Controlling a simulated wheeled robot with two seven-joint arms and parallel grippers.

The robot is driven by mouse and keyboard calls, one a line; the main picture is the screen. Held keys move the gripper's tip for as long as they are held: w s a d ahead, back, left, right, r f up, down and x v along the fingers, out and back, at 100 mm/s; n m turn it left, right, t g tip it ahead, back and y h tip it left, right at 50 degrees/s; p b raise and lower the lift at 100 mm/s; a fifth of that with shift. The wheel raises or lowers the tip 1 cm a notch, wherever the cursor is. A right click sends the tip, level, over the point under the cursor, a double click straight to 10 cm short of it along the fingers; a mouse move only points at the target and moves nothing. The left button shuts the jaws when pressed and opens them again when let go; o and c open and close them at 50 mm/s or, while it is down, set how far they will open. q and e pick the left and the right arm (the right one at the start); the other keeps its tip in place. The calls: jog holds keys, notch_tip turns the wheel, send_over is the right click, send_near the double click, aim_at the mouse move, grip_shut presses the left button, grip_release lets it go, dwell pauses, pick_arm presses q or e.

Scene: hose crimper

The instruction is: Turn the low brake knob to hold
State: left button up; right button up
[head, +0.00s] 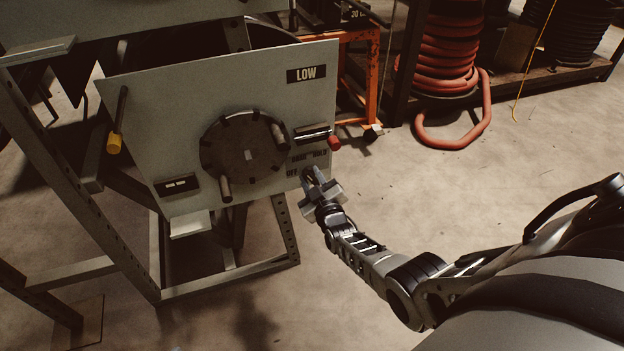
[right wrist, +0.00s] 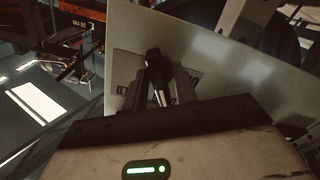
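The low brake knob (right wrist: 153,62) shows in the right wrist view as a small dark knob on a pale plate, between the fingers of my right gripper (right wrist: 163,78). The fingers stand apart on either side of it; whether they touch it is unclear. In the head view, my right gripper (head: 311,180) is at the lower right edge of the grey panel (head: 160,110) marked LOW, just below the small lettering, where HOLD (head: 319,154) and OFF can be made out. It largely hides the knob there, so the knob's setting cannot be read. My left gripper is not in view.
A round dark disc (head: 243,154) with dark handles is left of my right gripper. A red-tipped lever (head: 333,142) sticks out just above it, and a yellow-tipped lever (head: 115,143) hangs at the panel's left. Red hose coils (head: 445,55) stand behind; the floor at right is clear.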

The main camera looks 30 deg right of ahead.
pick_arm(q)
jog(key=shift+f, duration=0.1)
pick_arm(e)
jog(key=shift+m, duration=0.4)
jog(key=shift+m+b, duration=0.4)
jog(key=shift+m, duration=1.6)
jog(key=m+b, duration=0.1)
jog(key=m, duration=0.3)
jog(key=shift+f, duration=0.1)
jog(key=shift+m+b, duration=0.45)
jog(key=shift+m, duration=0.65)
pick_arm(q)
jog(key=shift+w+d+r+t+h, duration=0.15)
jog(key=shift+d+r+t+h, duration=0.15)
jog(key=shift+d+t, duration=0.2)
pick_arm(e)
jog(key=shift+m, duration=0.5)
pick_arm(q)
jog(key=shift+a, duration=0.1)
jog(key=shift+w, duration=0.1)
pick_arm(e)
jog(key=o, duration=0.6)
